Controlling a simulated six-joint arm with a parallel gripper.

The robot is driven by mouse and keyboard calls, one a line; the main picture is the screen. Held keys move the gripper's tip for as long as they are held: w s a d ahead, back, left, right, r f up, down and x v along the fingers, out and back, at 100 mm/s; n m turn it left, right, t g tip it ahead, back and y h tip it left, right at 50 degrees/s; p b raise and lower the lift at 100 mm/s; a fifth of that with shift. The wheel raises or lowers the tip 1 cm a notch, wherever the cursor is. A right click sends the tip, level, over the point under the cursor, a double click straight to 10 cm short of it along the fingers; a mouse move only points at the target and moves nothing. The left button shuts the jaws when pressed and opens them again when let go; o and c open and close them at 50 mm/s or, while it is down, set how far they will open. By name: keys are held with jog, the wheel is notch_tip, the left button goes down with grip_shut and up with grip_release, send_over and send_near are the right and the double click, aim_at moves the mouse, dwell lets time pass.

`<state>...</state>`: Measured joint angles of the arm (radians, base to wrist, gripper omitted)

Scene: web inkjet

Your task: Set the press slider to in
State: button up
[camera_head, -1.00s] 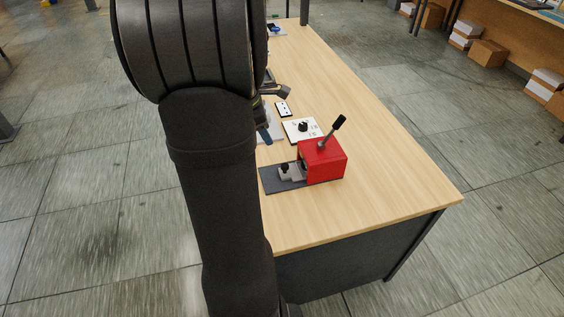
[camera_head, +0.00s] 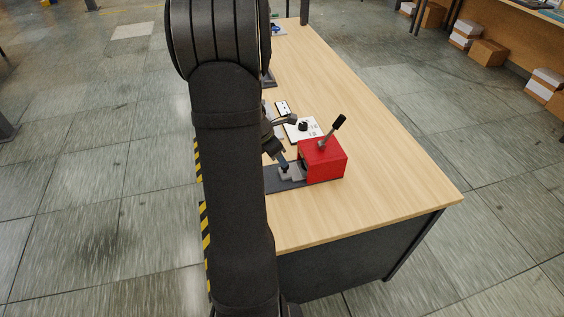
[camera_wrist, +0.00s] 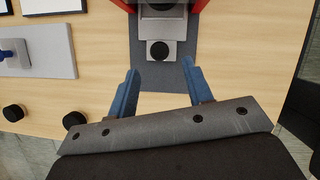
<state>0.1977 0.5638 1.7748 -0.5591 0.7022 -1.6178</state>
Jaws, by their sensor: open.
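The red press (camera_head: 323,160) stands on a dark base plate near the table's front part, with a black-handled lever tilted up from its top. Its grey slider (camera_head: 292,174) sits on the base plate at the left of the red body. In the wrist view the slider (camera_wrist: 159,22) carries a round black knob (camera_wrist: 159,50) at its near end. My gripper (camera_wrist: 159,70) is open, with its blue fingers apart on either side below the knob, not closed on it. In the head view my gripper (camera_head: 283,163) is close to the knob, which is largely hidden there.
A white panel with a black dial (camera_head: 303,127) lies behind the press. A grey plate with a blue part (camera_wrist: 35,50) and black round knobs (camera_wrist: 13,113) are at the left in the wrist view. The table right of the press is clear.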

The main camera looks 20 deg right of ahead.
jog(key=shift+x, duration=2.35)
